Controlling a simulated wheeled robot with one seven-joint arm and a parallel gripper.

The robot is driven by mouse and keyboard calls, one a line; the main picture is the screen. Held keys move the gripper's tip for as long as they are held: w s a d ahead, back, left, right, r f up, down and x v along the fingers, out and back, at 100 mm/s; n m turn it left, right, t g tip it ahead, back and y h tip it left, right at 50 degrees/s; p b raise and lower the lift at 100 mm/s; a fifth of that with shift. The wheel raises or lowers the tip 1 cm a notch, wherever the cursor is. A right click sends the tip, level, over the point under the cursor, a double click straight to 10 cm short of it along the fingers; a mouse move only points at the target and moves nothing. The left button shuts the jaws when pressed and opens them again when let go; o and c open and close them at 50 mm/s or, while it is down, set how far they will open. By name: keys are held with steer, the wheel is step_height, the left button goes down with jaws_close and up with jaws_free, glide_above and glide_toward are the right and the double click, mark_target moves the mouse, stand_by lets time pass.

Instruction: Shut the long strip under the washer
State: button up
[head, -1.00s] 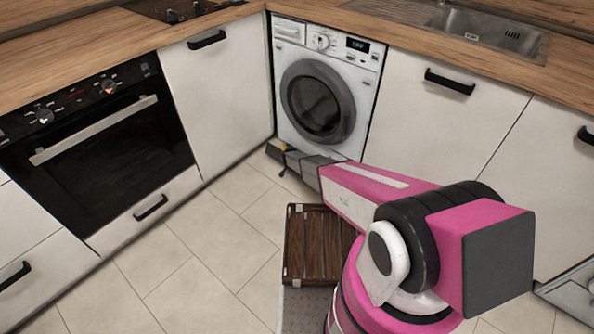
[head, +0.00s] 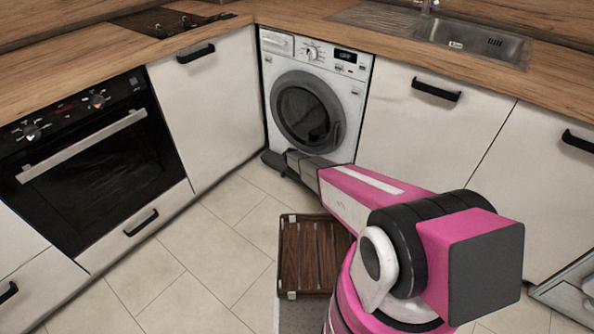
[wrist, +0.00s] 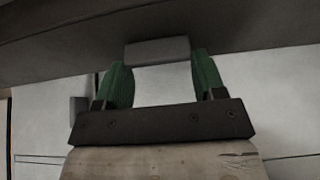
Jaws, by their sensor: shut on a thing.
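The washer (head: 312,110) stands in the corner between the cabinet runs, its round door shut. Under it is a long dark grey strip (head: 273,160), whose left end shows past my gripper (head: 298,162). My arm hides the rest of it. In the wrist view the dark strip (wrist: 240,32) crosses the top of the picture. My gripper (wrist: 158,58) has its two green fingers at the sides of a grey block-shaped tab (wrist: 157,51) on the strip and is shut on it. How far the strip stands out from the washer is hard to tell.
An oven (head: 90,160) and white cabinets flank the corner, with black handles sticking out. The tiled floor (head: 190,255) at left is clear.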

steer(key=shift+w+d+f, duration=0.15)
steer(key=shift+w+d, duration=0.15)
steer(key=shift+w, duration=0.05)
stand_by(0.3)
steer(key=o, duration=1.3)
steer(key=shift+s, duration=0.1)
steer(key=v, duration=1)
steer(key=shift+s+a+r, duration=0.1)
steer(key=shift+r, duration=0.3)
